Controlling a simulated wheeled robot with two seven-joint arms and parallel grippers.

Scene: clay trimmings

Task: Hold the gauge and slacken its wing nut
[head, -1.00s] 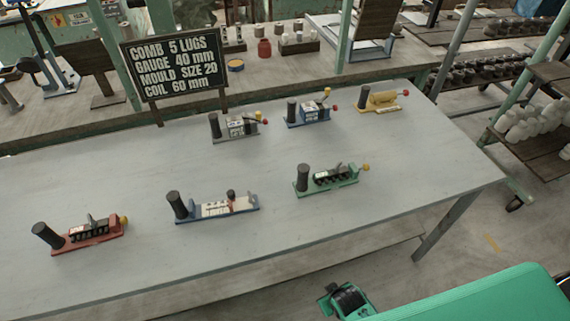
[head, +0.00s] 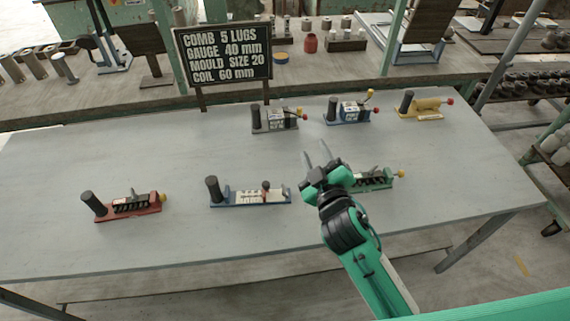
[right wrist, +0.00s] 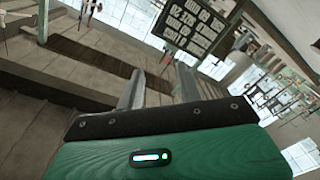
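The likely gauge (head: 233,198) lies on the grey table, with a blue base, a pale scale plate and a black upright handle at its left end. A small dark and reddish knob (head: 266,187) stands on its right part; I cannot make out its wings. My right gripper (head: 319,155) is over the table, right of the gauge and apart from it. Its two fingers are spread and empty, and they also show apart in the right wrist view (right wrist: 160,90). My left gripper is not in view.
A red comb tool (head: 128,208) lies to the left. A green tool (head: 378,182) is partly hidden behind my right gripper. Grey (head: 272,126), blue (head: 345,117) and yellow (head: 428,104) tools stand at the back, near a dark lettered sign (head: 222,54). The table's middle is clear.

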